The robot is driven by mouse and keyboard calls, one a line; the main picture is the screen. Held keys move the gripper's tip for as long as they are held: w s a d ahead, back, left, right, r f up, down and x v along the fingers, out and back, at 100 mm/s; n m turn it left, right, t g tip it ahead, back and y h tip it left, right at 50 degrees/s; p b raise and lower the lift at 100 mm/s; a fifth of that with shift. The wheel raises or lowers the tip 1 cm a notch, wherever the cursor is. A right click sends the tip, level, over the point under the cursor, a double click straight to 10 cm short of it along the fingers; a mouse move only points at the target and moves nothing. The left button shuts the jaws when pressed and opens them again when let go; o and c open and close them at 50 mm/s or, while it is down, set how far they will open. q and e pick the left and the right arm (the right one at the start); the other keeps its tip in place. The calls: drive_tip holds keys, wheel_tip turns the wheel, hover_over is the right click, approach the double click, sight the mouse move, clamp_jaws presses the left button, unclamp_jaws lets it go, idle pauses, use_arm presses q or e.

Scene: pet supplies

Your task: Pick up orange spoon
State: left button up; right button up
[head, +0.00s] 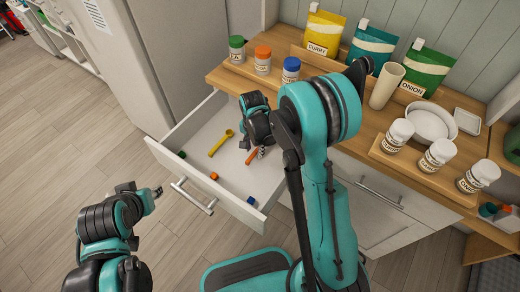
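The orange spoon (251,157) lies in the open white drawer, and only a short orange part of it shows. My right gripper (262,152) points down into the drawer right beside this part and hides the rest of the spoon. Whether its fingers are open, or touch the spoon, cannot be made out. A yellow spoon (217,146) lies to the left in the same drawer. My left gripper (153,193) is outside the drawer, in front of it at the left, over the floor. Its finger opening is too small to tell.
The drawer (189,127) also holds small green (182,154), orange (214,176) and blue (251,201) cubes. Its handle (192,197) faces the floor. Jars, pouches, a cup (386,86) and a bowl (429,124) stand on the wooden counter (347,124) behind.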

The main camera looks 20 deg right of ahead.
drive_tip(key=shift+f, duration=0.75)
drive_tip(key=shift+r, duration=0.1)
clamp_jaws()
drive_tip(key=shift+r, duration=0.15)
